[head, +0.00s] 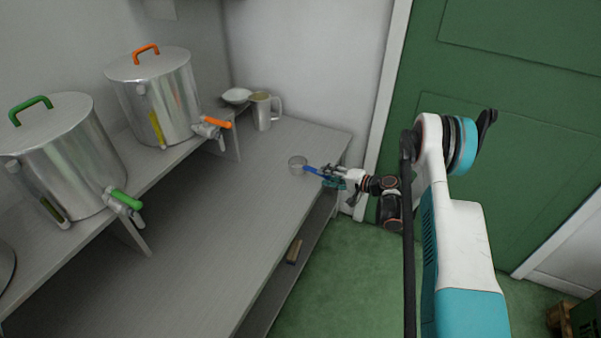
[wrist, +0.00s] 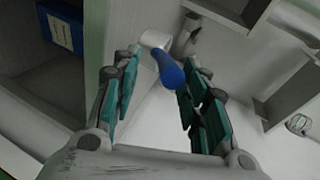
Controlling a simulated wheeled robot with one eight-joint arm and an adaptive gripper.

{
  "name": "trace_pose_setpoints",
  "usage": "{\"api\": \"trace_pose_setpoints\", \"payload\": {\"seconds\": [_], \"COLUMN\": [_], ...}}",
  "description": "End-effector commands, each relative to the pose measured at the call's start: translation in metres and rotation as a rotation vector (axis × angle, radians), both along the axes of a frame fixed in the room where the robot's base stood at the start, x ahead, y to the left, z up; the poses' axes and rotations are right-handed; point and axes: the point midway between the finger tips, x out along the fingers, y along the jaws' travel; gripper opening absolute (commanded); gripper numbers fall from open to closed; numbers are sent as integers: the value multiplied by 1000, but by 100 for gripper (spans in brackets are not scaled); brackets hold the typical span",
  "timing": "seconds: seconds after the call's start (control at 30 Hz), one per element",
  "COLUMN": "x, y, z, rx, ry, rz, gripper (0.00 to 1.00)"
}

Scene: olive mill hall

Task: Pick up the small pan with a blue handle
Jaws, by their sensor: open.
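The small pan (head: 297,165) is a small round metal pan on the grey worktop, near its right edge. Its blue handle (head: 312,170) points right, towards my gripper (head: 333,178). In the wrist view the blue handle (wrist: 170,72) lies between the two teal-padded fingers of my gripper (wrist: 163,64), with a gap visible on the left side. A pale metal part (wrist: 154,40) shows beyond the handle; the pan's bowl is not clear there. My gripper is open. Whether a finger touches the handle cannot be told.
Two steel vats with taps, one with a green handle (head: 70,160) and one with orange (head: 160,95), stand on a raised shelf. A metal jug (head: 264,112) and a pale bowl (head: 237,96) are at the back. A brown block (head: 294,251) lies below the worktop's edge. The worktop's middle is clear.

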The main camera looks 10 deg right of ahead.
Motion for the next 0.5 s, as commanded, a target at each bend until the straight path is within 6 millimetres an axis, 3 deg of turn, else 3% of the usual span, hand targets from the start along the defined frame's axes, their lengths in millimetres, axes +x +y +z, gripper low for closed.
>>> {"api": "trace_pose_setpoints", "payload": {"seconds": [0.27, 0.5], "x": [12, 37], "y": [11, 30], "z": [-4, -9], "rx": [0, 0], "ry": [0, 1], "rz": [1, 2], "gripper": [40, 40]}}
